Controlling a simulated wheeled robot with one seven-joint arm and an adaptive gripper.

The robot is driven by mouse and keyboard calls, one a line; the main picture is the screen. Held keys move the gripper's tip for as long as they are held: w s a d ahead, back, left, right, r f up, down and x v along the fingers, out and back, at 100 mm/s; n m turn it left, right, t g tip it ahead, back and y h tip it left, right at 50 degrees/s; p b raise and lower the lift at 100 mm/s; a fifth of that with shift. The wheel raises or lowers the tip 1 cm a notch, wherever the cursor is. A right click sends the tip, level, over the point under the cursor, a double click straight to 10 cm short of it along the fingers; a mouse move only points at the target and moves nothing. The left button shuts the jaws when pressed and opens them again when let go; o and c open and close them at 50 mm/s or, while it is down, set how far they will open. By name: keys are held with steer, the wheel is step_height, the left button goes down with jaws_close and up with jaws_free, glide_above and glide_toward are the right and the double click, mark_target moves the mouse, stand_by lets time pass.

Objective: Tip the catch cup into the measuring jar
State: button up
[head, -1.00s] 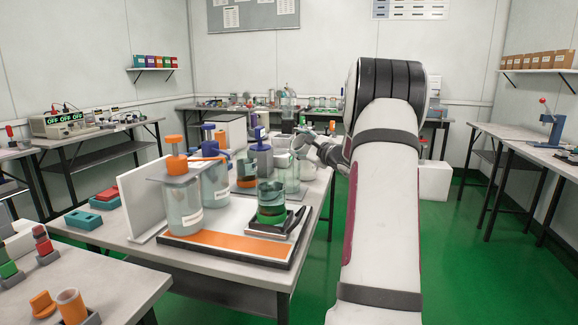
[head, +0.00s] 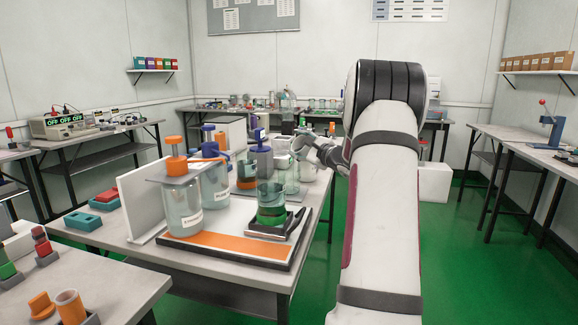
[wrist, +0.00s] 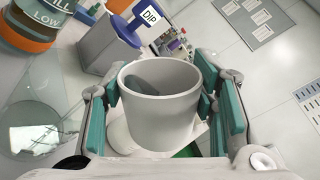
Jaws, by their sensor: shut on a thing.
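In the wrist view, a plain light grey cup (wrist: 160,108) is held between the green-padded fingers of my gripper (wrist: 165,115). Its open mouth faces the camera, with a darker patch inside; I cannot tell if that is liquid or shadow. In the head view, my gripper (head: 304,146) is at the far right of the table's jars, and the cup is hard to make out. A clear glass jar (head: 291,176) stands just below and left of the gripper. Another clear jar with green in it (head: 271,203) stands on a black base. I cannot tell which is the measuring jar.
A jar with an orange band and fill marks (wrist: 30,28) and a grey block with a blue top (wrist: 107,48) are close by. Two large capped jars (head: 183,208) stand on the tray (head: 225,243) beside a white upright panel (head: 143,200).

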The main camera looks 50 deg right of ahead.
steer(key=shift+w+a+f+n+b, duration=0.15)
steer(key=shift+n+b, duration=0.7)
steer(key=shift+b, duration=1.25)
steer(key=shift+s+a+f+n+b, duration=0.15)
steer(key=shift+n+b, duration=0.7)
steer(key=shift+b, duration=1.25)
stand_by(3.8)
